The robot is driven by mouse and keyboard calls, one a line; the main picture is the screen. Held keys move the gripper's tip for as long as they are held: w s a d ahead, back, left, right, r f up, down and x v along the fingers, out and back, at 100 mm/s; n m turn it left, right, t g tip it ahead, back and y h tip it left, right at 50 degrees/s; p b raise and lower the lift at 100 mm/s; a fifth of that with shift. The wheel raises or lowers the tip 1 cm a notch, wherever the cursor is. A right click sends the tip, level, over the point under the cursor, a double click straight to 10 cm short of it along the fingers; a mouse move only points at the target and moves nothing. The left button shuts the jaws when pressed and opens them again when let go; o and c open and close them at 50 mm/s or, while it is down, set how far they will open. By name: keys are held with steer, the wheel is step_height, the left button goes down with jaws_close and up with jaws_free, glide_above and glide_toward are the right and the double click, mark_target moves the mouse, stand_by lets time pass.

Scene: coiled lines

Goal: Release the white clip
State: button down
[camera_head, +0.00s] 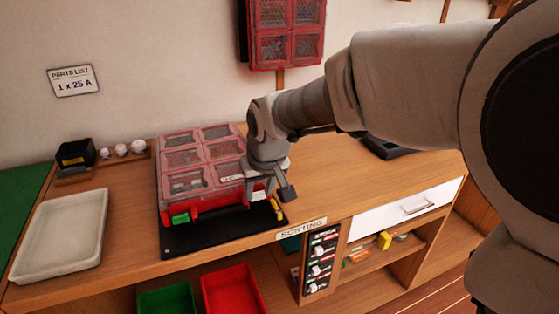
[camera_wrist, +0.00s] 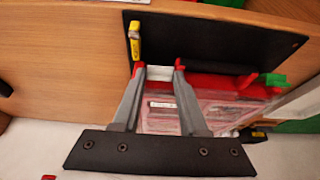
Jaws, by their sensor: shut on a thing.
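The white clip (camera_wrist: 159,73) is at the front edge of the red case (camera_wrist: 215,84), near one corner. My gripper (camera_wrist: 159,69) has its two fingertips on either side of the clip and is shut on it. The head view shows my gripper (camera_head: 266,192) at the front right corner of the case (camera_head: 213,207), which has a clear compartmented lid that is down. The gripper largely hides the clip there. A green clip (camera_head: 180,218) is at the case's front left, and it also shows in the wrist view (camera_wrist: 273,80).
The case rests on a black mat (camera_head: 190,242). A yellow piece (camera_head: 277,209) is close beside my gripper. A pale tray (camera_head: 62,235) and a dark box (camera_head: 76,153) stand to the left. Green (camera_head: 167,298) and red (camera_head: 232,290) bins are below the bench edge.

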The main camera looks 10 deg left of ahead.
steer(key=shift+s+d+f+t+b, duration=0.15)
steer(key=shift+f+t+b, duration=0.25)
steer(key=shift+b, duration=0.6)
steer(key=shift+s+t+y+b, duration=0.15)
steer(key=shift+t+y+b, duration=0.15)
steer(key=shift+b, duration=0.45)
steer(key=shift+r, duration=0.1)
steer(key=shift+c, duration=2.2)
jaws_free()
steer(key=shift+r, duration=0.1)
steer(key=p+v, duration=0.4)
steer(key=v, duration=1.3)
steer(key=shift+s+d, duration=0.2)
